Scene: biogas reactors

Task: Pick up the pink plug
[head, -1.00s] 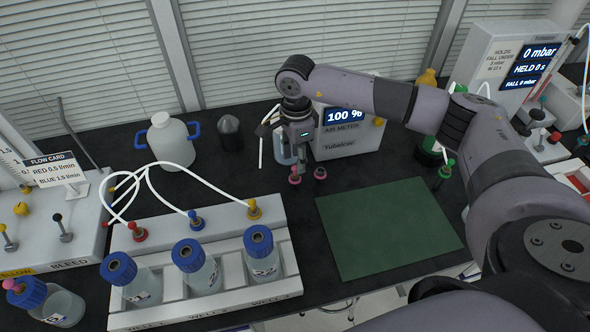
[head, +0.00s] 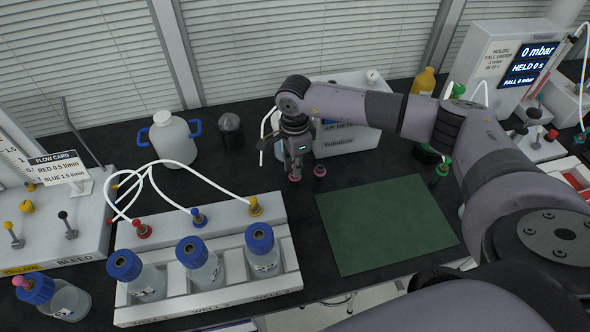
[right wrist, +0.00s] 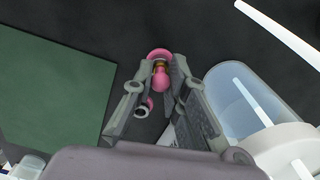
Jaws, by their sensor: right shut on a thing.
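My left gripper is not in view.
A green mat (head: 385,228) lies to the right of the gripper. The air meter (head: 345,141) stands close behind my arm, and a clear bottle (right wrist: 245,98) is beside the gripper. A white rack (head: 205,298) with three blue-capped bottles is at the left.

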